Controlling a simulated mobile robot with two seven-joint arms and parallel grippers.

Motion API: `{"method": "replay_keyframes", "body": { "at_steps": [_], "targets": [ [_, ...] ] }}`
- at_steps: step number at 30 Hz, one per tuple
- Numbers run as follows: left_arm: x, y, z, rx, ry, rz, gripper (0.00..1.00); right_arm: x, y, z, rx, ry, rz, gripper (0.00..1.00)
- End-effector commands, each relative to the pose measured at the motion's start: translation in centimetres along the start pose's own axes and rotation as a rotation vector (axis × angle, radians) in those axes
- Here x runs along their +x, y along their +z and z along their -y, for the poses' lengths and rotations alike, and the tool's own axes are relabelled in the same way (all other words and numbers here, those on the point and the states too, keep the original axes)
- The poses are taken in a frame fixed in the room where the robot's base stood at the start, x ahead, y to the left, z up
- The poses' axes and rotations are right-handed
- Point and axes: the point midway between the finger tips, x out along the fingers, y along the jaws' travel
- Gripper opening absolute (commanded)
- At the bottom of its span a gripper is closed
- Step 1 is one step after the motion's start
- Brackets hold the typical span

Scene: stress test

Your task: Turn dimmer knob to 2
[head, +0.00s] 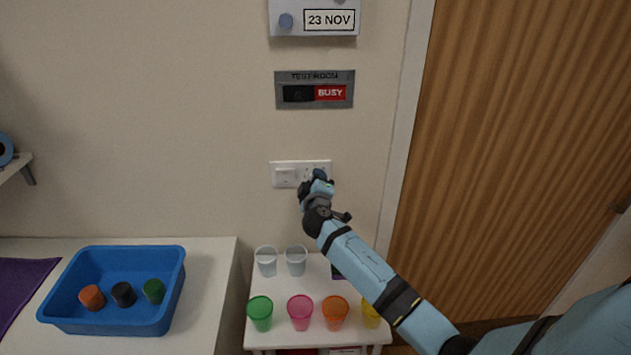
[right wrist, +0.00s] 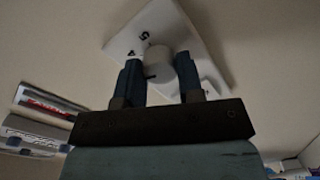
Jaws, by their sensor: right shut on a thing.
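A white wall plate (head: 276,164) carries a rocker switch (head: 285,176) on its left and the dimmer on its right. In the head view my right gripper (head: 319,177) covers the dimmer's side of the plate. In the right wrist view the round white dimmer knob (right wrist: 158,62) sits between the two fingers of my right gripper (right wrist: 159,73), which is shut on it. A dark mark shows low on the knob's left side. Printed figures on the plate (right wrist: 128,38) beside it look like 5 and 4; the others are hidden or unclear. My left gripper is out of view.
A grey BUSY sign (head: 314,90) and a 23 NOV date panel (head: 314,18) hang above the plate. Below stands a small white table (head: 275,339) with several coloured cups. A blue tray (head: 110,327) is at left. A wooden door (head: 520,130) is at right.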

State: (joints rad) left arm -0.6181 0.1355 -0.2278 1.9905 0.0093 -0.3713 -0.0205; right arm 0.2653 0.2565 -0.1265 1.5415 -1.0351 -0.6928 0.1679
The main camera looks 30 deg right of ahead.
Motion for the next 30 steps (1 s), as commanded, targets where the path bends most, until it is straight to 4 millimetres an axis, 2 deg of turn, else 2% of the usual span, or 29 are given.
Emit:
{"method": "replay_keyframes", "body": {
  "at_steps": [30],
  "targets": [
    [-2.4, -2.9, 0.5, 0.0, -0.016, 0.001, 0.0, 0.0, -0.1, -0.2, -0.943, -0.001, 0.0, 0.11]
  ]
}}
